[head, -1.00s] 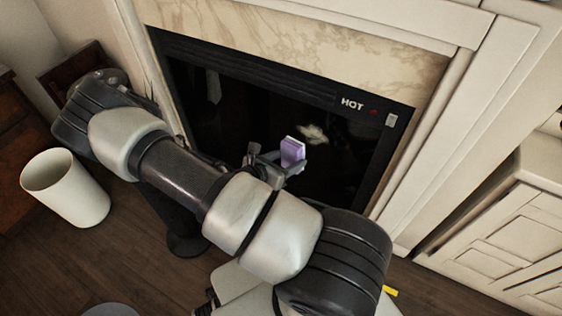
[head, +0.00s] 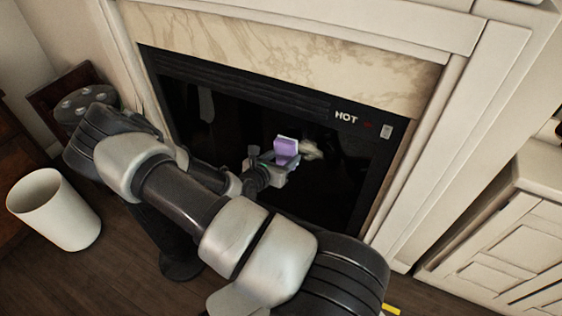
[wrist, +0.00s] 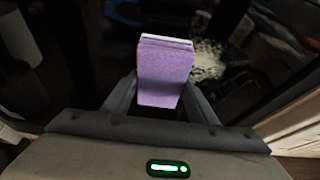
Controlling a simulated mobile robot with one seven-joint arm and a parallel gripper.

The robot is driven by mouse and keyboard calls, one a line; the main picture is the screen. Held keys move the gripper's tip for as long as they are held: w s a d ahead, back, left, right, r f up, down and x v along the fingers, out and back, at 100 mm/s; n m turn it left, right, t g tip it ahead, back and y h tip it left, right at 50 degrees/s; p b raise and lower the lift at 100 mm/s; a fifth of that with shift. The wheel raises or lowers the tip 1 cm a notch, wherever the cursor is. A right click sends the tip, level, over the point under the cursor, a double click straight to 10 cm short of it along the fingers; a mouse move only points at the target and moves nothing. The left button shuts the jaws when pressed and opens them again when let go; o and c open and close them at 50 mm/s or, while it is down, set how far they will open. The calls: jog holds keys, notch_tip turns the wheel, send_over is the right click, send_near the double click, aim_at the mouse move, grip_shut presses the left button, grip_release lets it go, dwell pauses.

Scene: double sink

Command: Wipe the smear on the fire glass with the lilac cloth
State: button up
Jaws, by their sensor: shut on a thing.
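The lilac cloth (head: 286,151) is a small folded block with a white layer at its far side. My gripper (head: 282,163) is shut on it, and the wrist view shows the cloth (wrist: 165,75) between the two fingers (wrist: 160,100). The smear (head: 312,150) is a pale patch on the dark fire glass (head: 235,125), just right of the cloth in the head view. In the wrist view the smear (wrist: 208,60) shows to the right of and behind the cloth, which hides part of it. I cannot tell whether the cloth touches the glass.
A "HOT" label (head: 346,117) and a light switch-like plate (head: 386,131) are on the black frame above the glass. A marble surround (head: 290,55) borders it. A white bin (head: 55,210) stands at the left, a white cabinet (head: 500,240) at the right.

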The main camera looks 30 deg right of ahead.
aim_at(316, 158)
jog(key=shift+w+d, duration=0.45)
jog(key=shift+d, duration=0.4)
dwell(0.7)
jog(key=shift+s+d+p, duration=0.45)
jog(key=shift+s+p, duration=0.05)
jog(key=shift+s, duration=0.4)
jog(key=shift+s+d+p, duration=0.45)
jog(key=shift+s+p, duration=0.05)
jog(key=shift+s, duration=0.35)
jog(key=shift+s+d+r+p, duration=0.1)
jog(key=shift+s+d+p, duration=0.55)
jog(key=shift+s, duration=0.4)
jog(key=shift+s+d+p, duration=0.5)
jog(key=shift+s+d, duration=0.25)
jog(key=shift+s, duration=0.3)
jog(key=shift+s+d+p, duration=0.35)
jog(key=shift+s+d, duration=0.05)
jog(key=shift+s, duration=0.3)
jog(key=shift+s+d+p, duration=0.3)
jog(key=shift+s+d, duration=0.05)
jog(key=shift+s, duration=0.3)
jog(key=shift+w+p, duration=0.15)
jog(key=shift+p, duration=0.15)
